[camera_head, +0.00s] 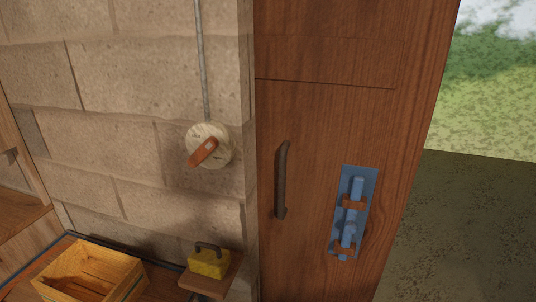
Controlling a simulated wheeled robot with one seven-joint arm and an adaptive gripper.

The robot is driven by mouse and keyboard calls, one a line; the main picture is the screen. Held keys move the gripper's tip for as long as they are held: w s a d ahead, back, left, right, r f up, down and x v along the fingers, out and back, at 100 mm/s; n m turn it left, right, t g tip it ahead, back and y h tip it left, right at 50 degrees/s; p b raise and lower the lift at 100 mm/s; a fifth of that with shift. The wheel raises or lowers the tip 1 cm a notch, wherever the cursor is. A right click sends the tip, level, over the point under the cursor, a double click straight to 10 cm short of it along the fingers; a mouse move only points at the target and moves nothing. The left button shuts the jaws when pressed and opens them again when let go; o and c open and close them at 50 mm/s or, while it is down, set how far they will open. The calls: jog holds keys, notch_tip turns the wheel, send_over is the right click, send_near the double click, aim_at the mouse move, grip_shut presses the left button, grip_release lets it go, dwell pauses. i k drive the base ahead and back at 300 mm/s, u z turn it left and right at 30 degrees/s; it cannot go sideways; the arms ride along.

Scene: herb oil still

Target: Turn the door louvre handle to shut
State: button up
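A round pale dial plate (216,137) is on the stone block wall, left of the door. It carries an orange-brown lever handle (203,152) that slants down to the left. There are small marks on the plate, too small to read. A thin grey rod (200,60) runs up the wall from the dial. I cannot tell for sure that this is the louvre handle; no louvre slats show. My gripper is not in view.
The wooden door (310,120) has a dark pull bar (281,180) and a blue bolt plate (366,185). Below the dial, a yellow block with a dark handle (208,264) sits on a small wooden shelf (218,285). A wooden crate (90,268) stands at lower left. Open ground lies right.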

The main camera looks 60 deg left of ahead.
aim_at(207, 147)
jog(key=z, duration=0.2)
jog(key=k, duration=1.25)
jog(key=u, duration=1.8)
